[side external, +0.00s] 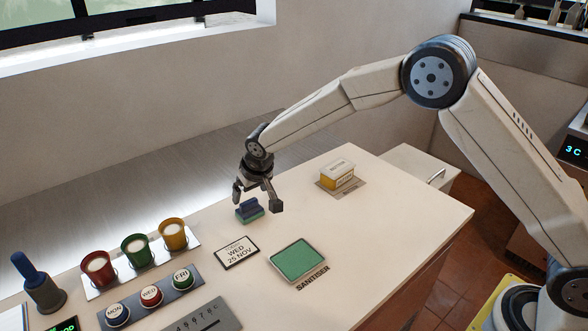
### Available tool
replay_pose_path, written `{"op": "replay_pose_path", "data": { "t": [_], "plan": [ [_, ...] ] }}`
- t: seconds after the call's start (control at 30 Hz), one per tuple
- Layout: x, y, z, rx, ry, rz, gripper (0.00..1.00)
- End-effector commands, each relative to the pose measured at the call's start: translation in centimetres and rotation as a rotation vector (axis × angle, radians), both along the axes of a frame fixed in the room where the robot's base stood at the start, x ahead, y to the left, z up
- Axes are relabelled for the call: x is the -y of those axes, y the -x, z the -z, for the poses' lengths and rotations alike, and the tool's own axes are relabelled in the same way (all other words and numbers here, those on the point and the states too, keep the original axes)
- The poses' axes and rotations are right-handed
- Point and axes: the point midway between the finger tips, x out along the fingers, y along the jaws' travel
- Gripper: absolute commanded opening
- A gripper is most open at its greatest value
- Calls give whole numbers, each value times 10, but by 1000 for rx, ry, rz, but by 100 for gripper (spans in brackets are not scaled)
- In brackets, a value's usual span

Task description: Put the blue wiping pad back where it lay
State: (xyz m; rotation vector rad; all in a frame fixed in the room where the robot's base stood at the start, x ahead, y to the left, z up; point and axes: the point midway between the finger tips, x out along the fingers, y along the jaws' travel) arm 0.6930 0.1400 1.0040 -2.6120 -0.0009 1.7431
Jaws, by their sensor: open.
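The blue wiping pad (249,211), with a greenish lower layer, is on the pale counter at the back edge, behind the date card. My gripper (257,200) is open just above it, one finger towards each side of the pad. I cannot tell whether the fingers touch it. The pad appears to rest on the counter, though a small gap beneath would be hard to see. A green sanitiser tray (298,259) lies to the right and nearer the camera, labelled SANITISER.
A date card (236,252) lies just in front of the pad. A yellow and white box (337,175) sits on a mat at right. Red, green and yellow cups (134,249), day buttons (149,296) and a blue-handled tool (38,282) stand at left.

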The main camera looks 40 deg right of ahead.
Motion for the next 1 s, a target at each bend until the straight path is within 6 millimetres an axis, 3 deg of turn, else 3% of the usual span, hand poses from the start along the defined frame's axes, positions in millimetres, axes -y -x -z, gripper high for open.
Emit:
{"op": "replay_pose_path", "data": {
  "t": [0.5,1.0],
  "plan": [
    [0,25,-60,1,0,0,100],
    [0,29,-69,-1,0,0,100]
  ]
}}
